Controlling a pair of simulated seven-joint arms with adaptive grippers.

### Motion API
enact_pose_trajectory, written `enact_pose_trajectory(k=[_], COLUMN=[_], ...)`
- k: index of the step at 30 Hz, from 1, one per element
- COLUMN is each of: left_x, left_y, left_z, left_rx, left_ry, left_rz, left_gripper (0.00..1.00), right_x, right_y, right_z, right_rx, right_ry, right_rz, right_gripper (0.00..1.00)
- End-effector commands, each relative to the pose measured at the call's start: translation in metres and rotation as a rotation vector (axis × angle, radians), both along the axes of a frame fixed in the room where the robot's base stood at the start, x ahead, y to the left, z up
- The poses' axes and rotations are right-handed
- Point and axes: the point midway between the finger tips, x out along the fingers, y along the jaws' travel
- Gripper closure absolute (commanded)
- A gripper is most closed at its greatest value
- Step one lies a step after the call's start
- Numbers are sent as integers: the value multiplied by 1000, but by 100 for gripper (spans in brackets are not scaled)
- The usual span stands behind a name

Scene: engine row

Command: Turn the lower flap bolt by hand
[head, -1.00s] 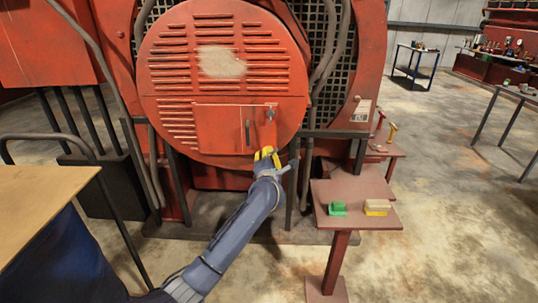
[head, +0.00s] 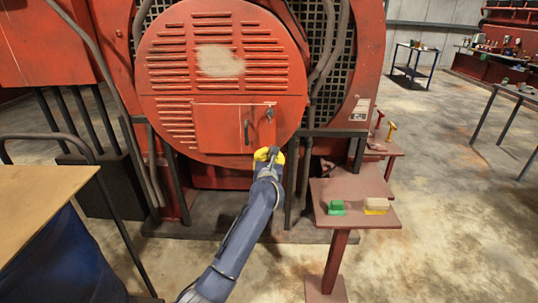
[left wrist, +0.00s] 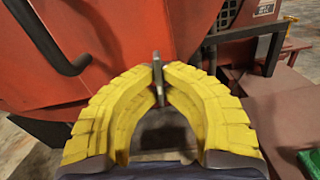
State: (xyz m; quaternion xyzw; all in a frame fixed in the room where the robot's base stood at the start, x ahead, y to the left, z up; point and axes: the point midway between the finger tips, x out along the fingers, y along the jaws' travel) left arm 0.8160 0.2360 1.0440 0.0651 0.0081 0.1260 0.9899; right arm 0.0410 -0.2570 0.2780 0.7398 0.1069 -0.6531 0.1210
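The red flap (head: 218,128) sits shut in the lower part of the round red engine cover, with a dark handle (head: 246,131) on it. The handle also shows large in the left wrist view (left wrist: 52,42). The upper bolt (head: 269,114) is at the flap's upper right. My left gripper (head: 268,153) is at the cover's lower edge, below the flap's right side, and hides the lower bolt in the head view. In the left wrist view the grey lower bolt (left wrist: 157,80) stands upright between the yellow fingertips, which close on it from both sides. My right gripper is out of view.
A small red stand (head: 355,189) at the right carries a green block (head: 336,207) and a yellow-and-cream block (head: 376,206). Dark upright bars and hoses flank the cover. A wooden tabletop (head: 40,205) is at the left.

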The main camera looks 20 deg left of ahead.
Motion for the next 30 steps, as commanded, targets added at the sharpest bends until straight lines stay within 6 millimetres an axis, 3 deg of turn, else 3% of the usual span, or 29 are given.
enact_pose_trajectory(k=[10,26,30], left_x=[1,2,1], left_y=[1,1,1], left_z=[4,4,3], left_rx=[-120,-141,-141], left_ry=[-38,-43,-42], left_rz=[1,1,1], left_gripper=[100,100,82], right_x=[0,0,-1], right_y=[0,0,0], right_z=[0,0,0], right_rx=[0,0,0], right_ry=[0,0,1], right_rz=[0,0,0], right_gripper=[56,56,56])
